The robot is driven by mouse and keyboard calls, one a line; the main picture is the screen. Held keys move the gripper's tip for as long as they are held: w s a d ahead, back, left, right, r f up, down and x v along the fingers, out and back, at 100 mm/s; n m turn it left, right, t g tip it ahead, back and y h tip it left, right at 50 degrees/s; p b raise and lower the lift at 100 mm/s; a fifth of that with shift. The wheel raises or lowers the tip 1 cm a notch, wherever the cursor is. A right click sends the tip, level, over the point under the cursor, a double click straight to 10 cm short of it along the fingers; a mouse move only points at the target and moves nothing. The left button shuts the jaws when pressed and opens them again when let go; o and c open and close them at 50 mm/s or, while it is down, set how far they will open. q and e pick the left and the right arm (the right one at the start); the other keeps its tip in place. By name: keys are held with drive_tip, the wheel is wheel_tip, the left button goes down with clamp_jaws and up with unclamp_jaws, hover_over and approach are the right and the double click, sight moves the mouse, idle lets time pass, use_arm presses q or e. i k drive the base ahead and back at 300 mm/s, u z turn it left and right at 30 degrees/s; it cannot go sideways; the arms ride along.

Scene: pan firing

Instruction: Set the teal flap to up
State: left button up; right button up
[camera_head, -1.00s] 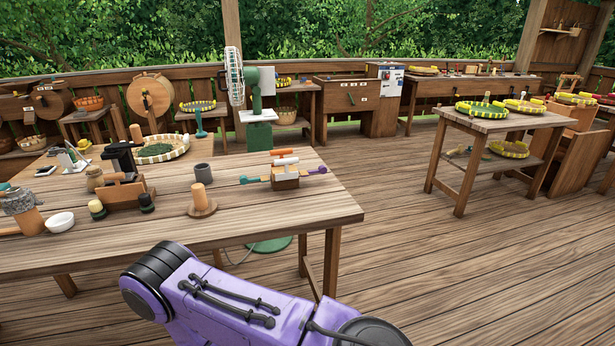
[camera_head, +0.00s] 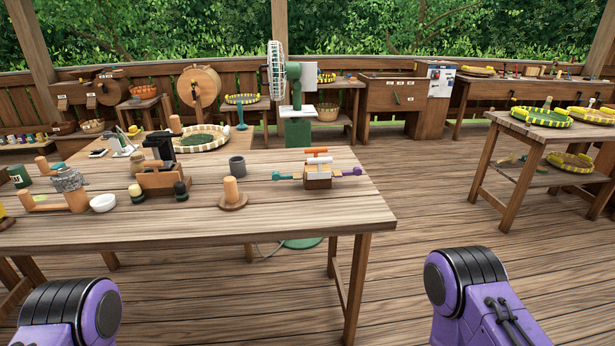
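A small wooden block device (camera_head: 318,183) stands on the near table, right of its middle. It has an orange handle and a white part on top. The teal flap (camera_head: 282,176) sticks out from its left side, roughly level and low. A flap with a purple end (camera_head: 352,172) sticks out on the right side. My grippers are both out of view. Only purple links of my arms show at the bottom left and bottom right, in front of the table and apart from the device.
The near table (camera_head: 290,225) has a bare front right part. Left of the device stand a wooden peg on a round base (camera_head: 232,195), a grey cup (camera_head: 237,166) and a white bowl (camera_head: 103,202). A green fan (camera_head: 292,90) stands behind. Open floor lies right, before another table (camera_head: 520,128).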

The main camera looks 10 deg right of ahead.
sight(275, 176)
drive_tip(key=u, duration=2)
drive_tip(key=i, duration=1.1)
drive_tip(key=z, duration=2.4)
